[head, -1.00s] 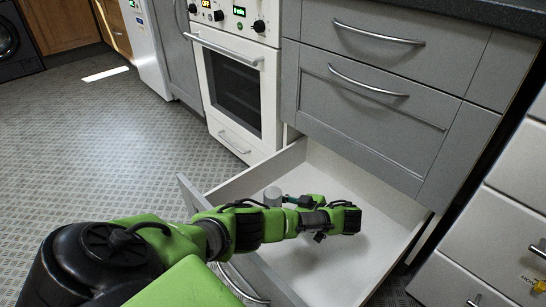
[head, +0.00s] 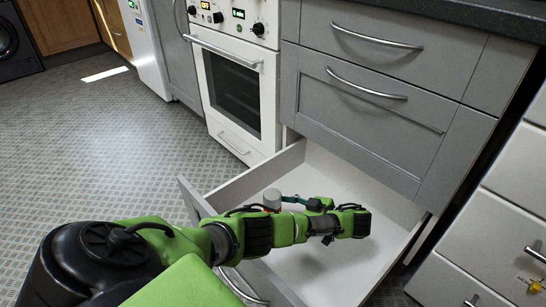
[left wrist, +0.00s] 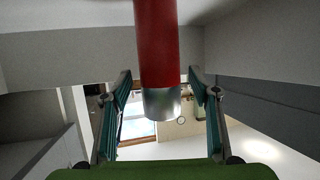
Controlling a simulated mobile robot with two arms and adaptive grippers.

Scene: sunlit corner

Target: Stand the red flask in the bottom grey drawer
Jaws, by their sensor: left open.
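The red flask (head: 271,209) stands upright inside the open bottom grey drawer (head: 325,281), near its left end. Its grey cap is on top, and my arm hides its lower part. In the left wrist view the flask's red body (left wrist: 158,45) and silver cap show between the two fingers, with gaps on both sides. My left gripper (head: 290,200) is open, with its teal fingers pointing left at the flask just below cap height. It also shows in the left wrist view (left wrist: 161,80). My right gripper is not in view.
The two closed grey drawers (head: 375,100) above overhang the back of the open one. A white oven (head: 238,90) stands to the left, and white drawers (head: 490,235) stand close on the right. The patterned floor (head: 110,140) at left is clear.

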